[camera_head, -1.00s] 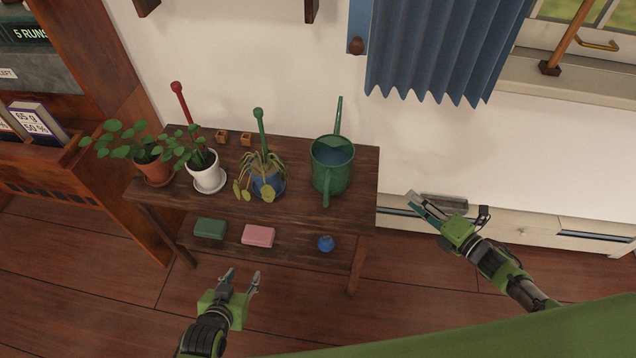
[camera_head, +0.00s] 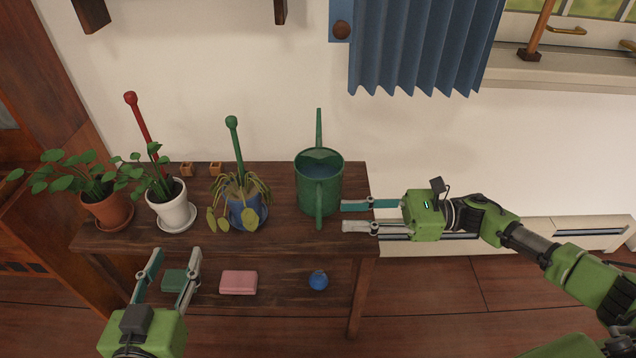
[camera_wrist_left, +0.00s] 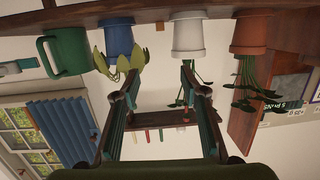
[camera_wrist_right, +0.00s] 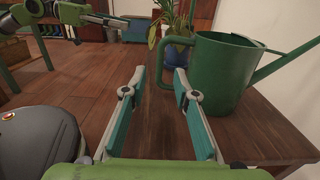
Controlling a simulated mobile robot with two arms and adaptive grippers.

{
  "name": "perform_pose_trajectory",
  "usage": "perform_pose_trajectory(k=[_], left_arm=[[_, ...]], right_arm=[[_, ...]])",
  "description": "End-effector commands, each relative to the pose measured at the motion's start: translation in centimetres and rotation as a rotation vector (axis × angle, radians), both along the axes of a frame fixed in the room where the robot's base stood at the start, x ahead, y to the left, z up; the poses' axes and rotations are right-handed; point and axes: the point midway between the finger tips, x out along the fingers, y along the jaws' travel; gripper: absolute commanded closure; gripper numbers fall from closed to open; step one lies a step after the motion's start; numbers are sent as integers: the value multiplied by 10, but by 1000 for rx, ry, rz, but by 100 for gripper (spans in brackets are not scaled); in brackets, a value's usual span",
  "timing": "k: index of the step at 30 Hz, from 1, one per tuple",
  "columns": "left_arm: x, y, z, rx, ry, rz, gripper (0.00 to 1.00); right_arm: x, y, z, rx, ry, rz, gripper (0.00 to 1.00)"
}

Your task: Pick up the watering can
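The green watering can (camera_head: 318,190) stands upright at the right end of the wooden table's top, its spout toward the wall and its handle toward me. My right gripper (camera_head: 357,215) is open and empty at the table's right end, just right of the can. In the right wrist view the can (camera_wrist_right: 222,75) is ahead and right of centre, its handle beyond the open fingers (camera_wrist_right: 160,80). My left gripper (camera_head: 174,264) is open and empty in front of the table, left of the can. The left wrist view shows the can (camera_wrist_left: 68,52) upside down.
Left of the can stand a blue pot (camera_head: 250,214), a white pot (camera_head: 174,214) and a terracotta pot (camera_head: 108,214) with plants. The lower shelf holds a pink block (camera_head: 238,282), a green block (camera_head: 174,280) and a blue round item (camera_head: 318,281). Bare tabletop lies between blue pot and can.

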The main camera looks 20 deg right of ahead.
Motion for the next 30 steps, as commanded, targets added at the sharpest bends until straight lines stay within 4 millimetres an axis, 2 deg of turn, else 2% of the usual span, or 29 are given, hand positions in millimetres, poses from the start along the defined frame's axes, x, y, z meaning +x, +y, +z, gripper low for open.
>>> perform_pose_trajectory(k=[3, 10, 18, 26, 27, 30], left_arm=[[0, 0, 1, -2, -7, -1, 60], [1, -1, 4, -5, -22, -1, 60], [4, -4, 19, -22, -88, -6, 60], [5, -4, 21, -25, -96, -7, 60], [4, -4, 21, -25, -96, -7, 60], [4, -4, 21, -25, -96, -7, 60]], right_arm=[[5, 16, 0, 2, -1, 0, 73], [9, 32, 0, 2, 0, 0, 73], [19, 68, 0, 2, 1, -2, 73], [20, 72, 0, 1, 3, -3, 73], [20, 72, 0, 1, 3, -3, 75], [20, 72, 0, 1, 3, -3, 100]])
